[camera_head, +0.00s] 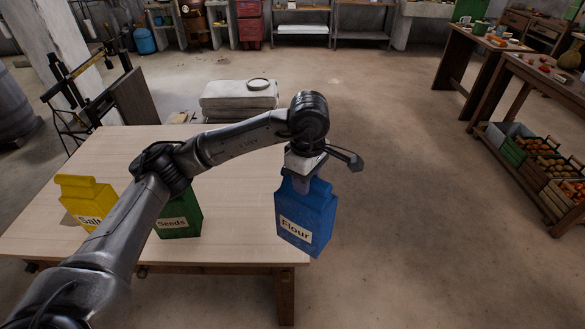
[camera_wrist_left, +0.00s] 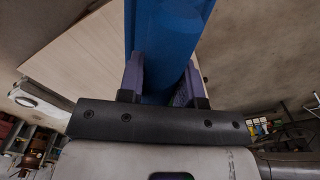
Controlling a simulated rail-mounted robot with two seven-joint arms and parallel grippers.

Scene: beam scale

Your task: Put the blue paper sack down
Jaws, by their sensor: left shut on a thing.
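The blue paper sack (camera_head: 306,222), labelled Flour, hangs upright from my left gripper (camera_head: 303,181) at the table's right edge. It overlaps that edge in the head view, and I cannot tell how high its base is. In the left wrist view the blue sack (camera_wrist_left: 165,40) sits between the two fingers of my left gripper (camera_wrist_left: 160,80), which are shut on it. My right gripper is not in view.
A pale wooden table (camera_head: 240,215) bears a yellow Salt sack (camera_head: 84,196) and a green Seeds sack (camera_head: 184,216), partly hidden by my left arm. A beam scale (camera_head: 75,85) stands behind left. Open floor (camera_head: 400,200) lies right of the table.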

